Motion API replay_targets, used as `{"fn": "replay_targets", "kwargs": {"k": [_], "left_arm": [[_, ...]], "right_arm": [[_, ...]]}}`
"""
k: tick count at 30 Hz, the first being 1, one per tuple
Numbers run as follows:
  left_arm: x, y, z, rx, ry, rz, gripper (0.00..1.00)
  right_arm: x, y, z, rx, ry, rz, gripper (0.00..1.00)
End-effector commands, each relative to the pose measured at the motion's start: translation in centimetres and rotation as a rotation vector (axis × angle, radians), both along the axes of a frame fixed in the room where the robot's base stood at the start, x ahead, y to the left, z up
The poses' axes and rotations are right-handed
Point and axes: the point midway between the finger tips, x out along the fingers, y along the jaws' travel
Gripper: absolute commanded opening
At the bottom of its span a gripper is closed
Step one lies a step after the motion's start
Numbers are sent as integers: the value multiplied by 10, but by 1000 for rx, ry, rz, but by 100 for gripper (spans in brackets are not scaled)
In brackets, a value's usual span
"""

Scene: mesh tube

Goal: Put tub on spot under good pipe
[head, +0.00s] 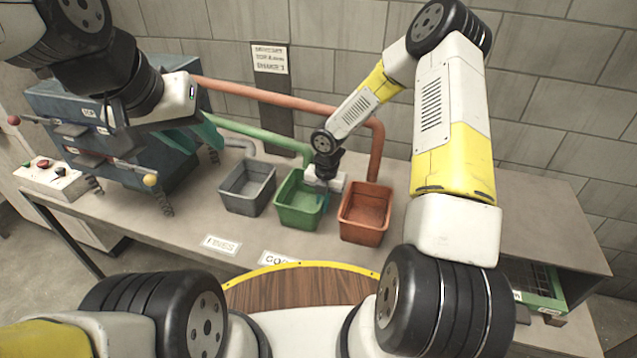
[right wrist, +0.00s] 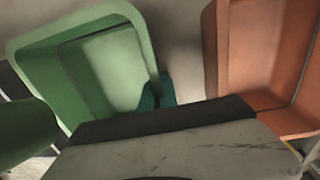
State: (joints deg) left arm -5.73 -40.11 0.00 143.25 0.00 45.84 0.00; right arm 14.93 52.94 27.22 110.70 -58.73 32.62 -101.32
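The green tub (head: 297,213) is between the grey tub (head: 248,187) and the orange tub (head: 366,212) on the table. My right gripper (head: 325,196) is at the green tub's right wall. In the right wrist view its teal fingertips (right wrist: 157,94) lie close on either side of the wall of the green tub (right wrist: 75,30), shut on it. A green pipe (head: 258,133), a red pipe (head: 290,98) and a grey pipe (head: 240,143) end behind the tubs. A partly hidden label starting "GOO" (head: 278,259) lies in front. My left gripper (head: 197,137) looks open and empty.
A blue machine (head: 60,105) with levers stands at the left, beside a button box (head: 52,178). Another label (head: 221,245) lies on the table (head: 165,228). The orange tub (right wrist: 228,60) is close to my right gripper. A green crate (head: 540,290) is low at the right.

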Motion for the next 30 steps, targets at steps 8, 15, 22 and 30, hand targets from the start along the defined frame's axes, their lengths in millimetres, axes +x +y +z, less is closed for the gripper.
{"fn": "replay_targets", "kwargs": {"k": [8,15,22,30], "left_arm": [[0,0,0,0,0,0,36],[0,0,0,0,0,0,36],[0,0,0,0,0,0,36],[0,0,0,0,0,0,36]], "right_arm": [[0,0,0,0,0,0,29],[0,0,3,0,0,-1,29],[1,-3,37,-1,-4,-3,29],[-1,-5,73,0,-1,-2,29]]}}
